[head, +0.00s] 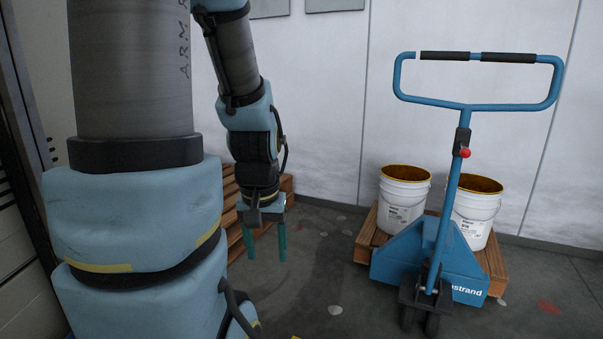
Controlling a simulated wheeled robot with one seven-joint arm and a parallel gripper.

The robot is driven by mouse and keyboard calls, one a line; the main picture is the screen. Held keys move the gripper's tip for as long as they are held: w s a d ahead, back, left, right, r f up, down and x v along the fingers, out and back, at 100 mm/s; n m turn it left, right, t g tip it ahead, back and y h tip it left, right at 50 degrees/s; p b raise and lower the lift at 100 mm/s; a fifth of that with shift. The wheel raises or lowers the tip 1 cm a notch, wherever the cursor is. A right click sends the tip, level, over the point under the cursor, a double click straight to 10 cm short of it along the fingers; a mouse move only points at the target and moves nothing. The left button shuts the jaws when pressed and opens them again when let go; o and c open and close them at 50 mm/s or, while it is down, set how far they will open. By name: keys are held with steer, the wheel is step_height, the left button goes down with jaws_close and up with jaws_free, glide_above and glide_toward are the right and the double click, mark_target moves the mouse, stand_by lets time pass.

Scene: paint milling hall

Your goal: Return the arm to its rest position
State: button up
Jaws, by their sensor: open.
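My gripper (267,242) hangs at the end of my blue and grey arm (247,110), left of the picture's middle. Its two teal fingers point straight down and stand apart, with nothing between them. The arm comes down from the top of the picture, and its upper part is cut off there. The gripper appears in front of a wooden pallet stack at the left.
Stacked pallets (232,190) lie behind my arm. Floor (322,265) between is clear, with paint spots.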

step_height(320, 180, up, 15)
steer(key=p, duration=1.3)
